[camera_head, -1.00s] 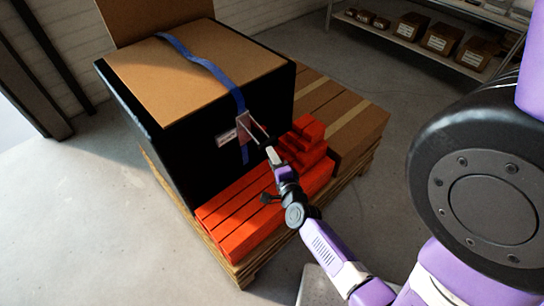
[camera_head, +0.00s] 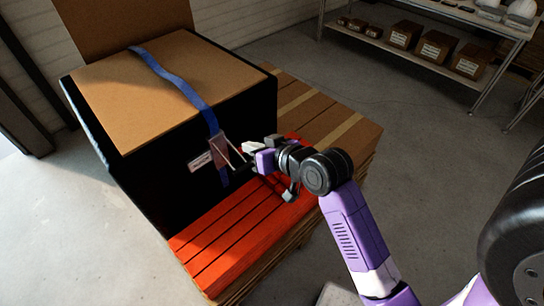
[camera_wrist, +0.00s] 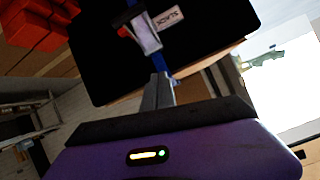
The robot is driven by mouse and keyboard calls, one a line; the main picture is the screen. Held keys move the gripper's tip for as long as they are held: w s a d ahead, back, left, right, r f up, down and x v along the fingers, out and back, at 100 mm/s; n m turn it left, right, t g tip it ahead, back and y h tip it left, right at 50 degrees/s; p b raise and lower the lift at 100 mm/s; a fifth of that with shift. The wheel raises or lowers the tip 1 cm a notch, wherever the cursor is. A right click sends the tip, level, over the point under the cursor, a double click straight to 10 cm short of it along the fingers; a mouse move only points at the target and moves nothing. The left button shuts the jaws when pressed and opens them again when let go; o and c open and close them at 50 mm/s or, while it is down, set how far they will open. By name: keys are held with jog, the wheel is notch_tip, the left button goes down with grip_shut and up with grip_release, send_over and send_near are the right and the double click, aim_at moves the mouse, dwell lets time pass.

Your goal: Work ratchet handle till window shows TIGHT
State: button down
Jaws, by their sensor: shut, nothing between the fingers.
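The ratchet (camera_head: 217,146) sits on the blue strap (camera_head: 172,77) at the front of the black crate (camera_head: 150,185). Its thin, pale handle (camera_head: 233,150) sticks out toward the right. In the wrist view the ratchet (camera_wrist: 146,34) appears as a grey metal piece. Beside it, a white label (camera_wrist: 168,17) reads SLACK; the label is too small to read in the head view (camera_head: 200,161). My gripper (camera_head: 246,147) is shut and empty, just right of the handle. In the wrist view its fingers (camera_wrist: 158,88) point toward the strap and ratchet. Whether they touch the handle is unclear.
Red slatted pieces (camera_head: 240,235) lie in front of the crate, below my gripper. Cardboard boxes (camera_head: 320,110) stand behind on the pallet. A shelf (camera_head: 425,60) with small boxes is at the back right. Open floor (camera_head: 430,150) lies to the right.

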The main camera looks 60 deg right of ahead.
jog(key=s+f+n+g, duration=0.2)
jog(key=s+n, duration=0.1)
jog(key=s, duration=0.1)
send_over(245, 168)
jog(key=s, duration=0.2)
notch_tip(245, 168, down, 7)
jog(key=shift+w+a+f+p, duration=0.15)
jog(key=shift+f+p, duration=0.15)
jog(key=shift+f, duration=0.65)
jog(key=shift+w+a+f+p, duration=0.15)
jog(key=shift+f+p, duration=0.15)
jog(key=shift+f, duration=0.6)
jog(key=shift+f, duration=0.1)
jog(key=shift+f+b, duration=0.5)
jog(key=shift+f, duration=0.4)
jog(key=shift+r, duration=0.1)
